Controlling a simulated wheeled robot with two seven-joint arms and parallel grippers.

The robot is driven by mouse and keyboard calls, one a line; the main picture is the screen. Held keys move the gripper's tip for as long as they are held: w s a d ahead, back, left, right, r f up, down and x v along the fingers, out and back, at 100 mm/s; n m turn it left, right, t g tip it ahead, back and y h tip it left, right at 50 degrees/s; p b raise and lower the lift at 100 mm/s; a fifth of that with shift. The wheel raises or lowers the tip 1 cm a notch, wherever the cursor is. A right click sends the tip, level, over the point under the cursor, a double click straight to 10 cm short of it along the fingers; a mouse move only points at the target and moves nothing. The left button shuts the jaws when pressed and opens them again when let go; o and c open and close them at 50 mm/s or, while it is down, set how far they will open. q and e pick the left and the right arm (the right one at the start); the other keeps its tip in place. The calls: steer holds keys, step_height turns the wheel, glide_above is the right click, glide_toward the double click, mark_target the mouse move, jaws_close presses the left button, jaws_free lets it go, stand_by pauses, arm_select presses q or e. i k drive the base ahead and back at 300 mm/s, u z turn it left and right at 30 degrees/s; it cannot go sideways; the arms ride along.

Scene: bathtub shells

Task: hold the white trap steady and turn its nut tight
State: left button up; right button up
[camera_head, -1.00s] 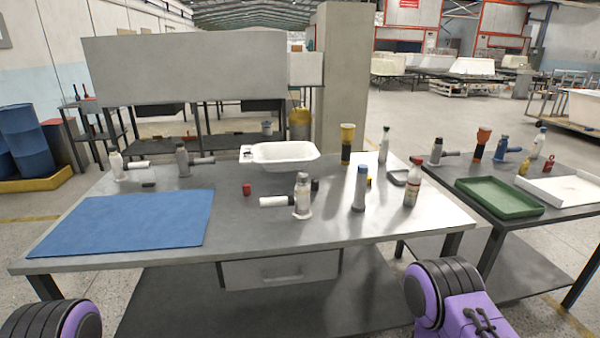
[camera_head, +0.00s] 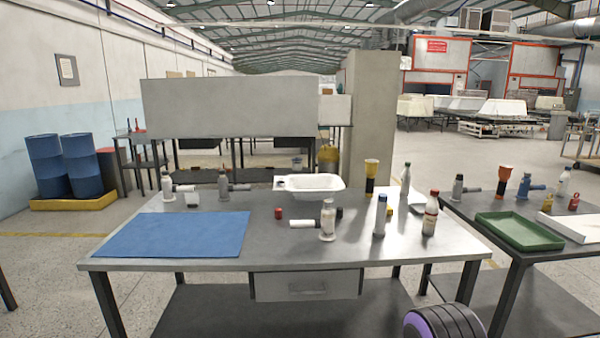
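Two pale bottle-shaped traps with side pipes stand on the grey table (camera_head: 205,275). One trap (camera_head: 327,222) is near the front middle, upright, with a white pipe pointing left. The other trap (camera_head: 167,187) is at the back left, with a white pipe pointing right. I cannot tell which one the task means, and their nuts are too small to make out. A greyer trap (camera_head: 224,187) stands beside the back-left one. Neither gripper is in view; only a black and purple part of my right arm shows at the bottom right.
A blue mat (camera_head: 175,234) covers the table's left. A white basin (camera_head: 316,187), a red cap (camera_head: 279,212), a grey-blue bottle (camera_head: 380,215), a red-capped bottle (camera_head: 430,213) and an orange-topped black cylinder (camera_head: 370,178) stand around. The right table holds a green tray (camera_head: 518,231).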

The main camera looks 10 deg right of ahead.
mark_target(328, 201)
steer(key=u, duration=0.35)
steer(key=i, duration=0.9)
steer(key=z, duration=0.15)
